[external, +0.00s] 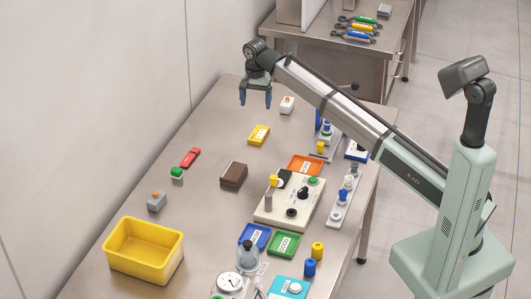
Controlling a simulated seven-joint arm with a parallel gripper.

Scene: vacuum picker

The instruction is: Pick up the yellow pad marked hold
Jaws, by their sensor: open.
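The yellow pad (259,135) lies flat on the metal table, toward its far end. It has a white label on top, too small to read here. My gripper (255,98) is open and empty, with its blue fingertips pointing down. It hangs above the far left part of the table, higher in the picture than the yellow pad and apart from it.
A brown block (233,175), an orange tray (305,165) and a control box (290,198) lie nearer. A yellow bin (144,248) stands front left. The table left of the pad is clear.

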